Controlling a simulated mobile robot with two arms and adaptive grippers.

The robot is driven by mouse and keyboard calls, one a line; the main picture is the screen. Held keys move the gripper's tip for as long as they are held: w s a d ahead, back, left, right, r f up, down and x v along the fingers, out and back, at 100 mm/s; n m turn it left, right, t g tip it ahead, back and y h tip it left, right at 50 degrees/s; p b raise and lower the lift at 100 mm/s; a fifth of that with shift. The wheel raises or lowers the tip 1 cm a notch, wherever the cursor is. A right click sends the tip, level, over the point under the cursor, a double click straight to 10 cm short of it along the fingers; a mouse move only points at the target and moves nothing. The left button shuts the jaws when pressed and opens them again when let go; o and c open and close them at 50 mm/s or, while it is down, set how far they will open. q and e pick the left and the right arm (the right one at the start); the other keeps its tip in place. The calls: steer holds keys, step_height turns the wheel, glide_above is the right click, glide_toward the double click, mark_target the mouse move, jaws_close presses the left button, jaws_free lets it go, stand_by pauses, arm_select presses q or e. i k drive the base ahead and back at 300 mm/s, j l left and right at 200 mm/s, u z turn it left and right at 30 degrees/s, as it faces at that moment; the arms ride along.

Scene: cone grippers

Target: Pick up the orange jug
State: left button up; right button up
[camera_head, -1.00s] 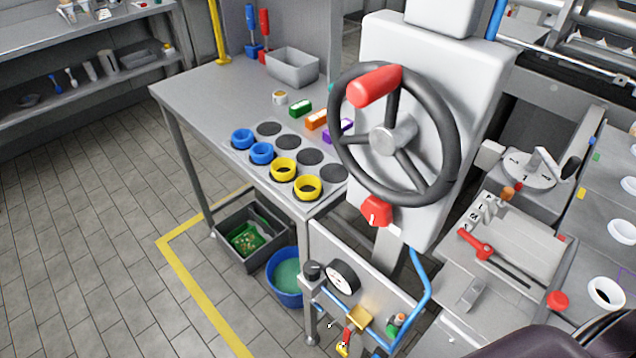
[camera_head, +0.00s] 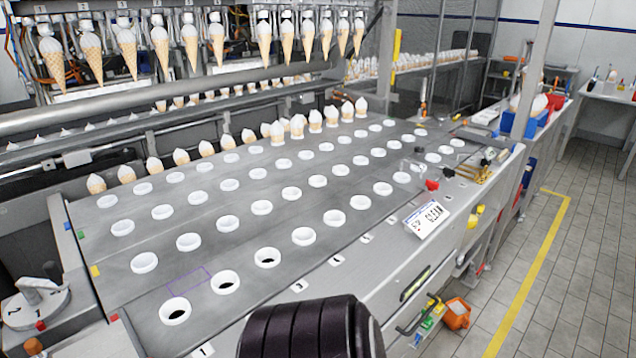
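An orange jug-like container (camera_head: 457,313) is low down beside the front side of the cone machine (camera_head: 250,260), near the floor at the lower right of the head view. It is small in the picture, and its handle and opening are hard to make out. Neither of my grippers is in view. A dark ribbed part of my own body shows at the bottom centre, well to the left of the orange container.
The machine's long deck with rows of white cups fills the middle. Cones (camera_head: 160,45) hang above it at the back. A yellow floor line (camera_head: 530,270) runs along the right, with open tiled floor around it. A white "CLEAN" sign (camera_head: 427,219) sits on the deck's edge.

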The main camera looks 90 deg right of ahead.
mark_target(458, 313)
steer(key=z, duration=3.75)
steer(key=i+l+u, duration=0.15)
steer(key=u, duration=0.3)
steer(key=i+l+u, duration=0.1)
steer(key=l+u, duration=0.6)
steer(key=u, duration=0.2)
steer(key=l+u, duration=0.35)
steer(key=u, duration=0.15)
